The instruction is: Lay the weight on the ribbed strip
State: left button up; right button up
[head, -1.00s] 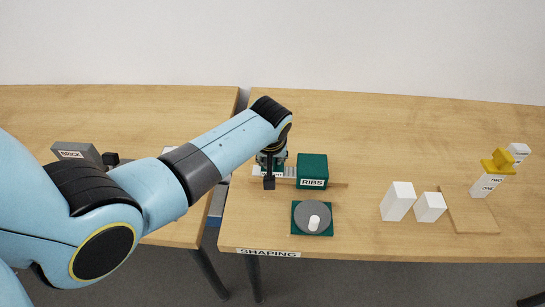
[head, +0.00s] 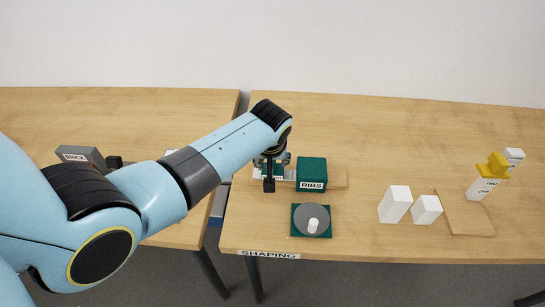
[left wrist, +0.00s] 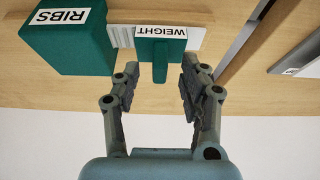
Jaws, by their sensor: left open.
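The weight (left wrist: 160,48) is a green block with a white WEIGHT label and a narrow green grip. In the left wrist view it lies across the white ribbed strip (left wrist: 121,28), which shows on both sides of it. My left gripper (left wrist: 160,65) is open, its fingers apart on either side of the narrow grip. In the head view my left gripper (head: 277,172) is low over the strip and partly hides the weight. The green RIBS block (head: 311,173) stands at the strip's right end; it also shows in the left wrist view (left wrist: 68,38). My right gripper is out of view.
A grey disc (head: 302,219) with a white peg sits on a green square in front. White blocks (head: 395,204) and a wooden board (head: 466,220) lie to the right, with a yellow piece (head: 492,166) nearby. A gap separates the two tables. The back is clear.

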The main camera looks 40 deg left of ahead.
pick_arm(q)
jog(key=p+v, duration=0.4)
jog(key=v, duration=0.1)
jog(key=shift+r+p, duration=0.2)
jog(key=shift+p, duration=0.15)
dwell(0.7)
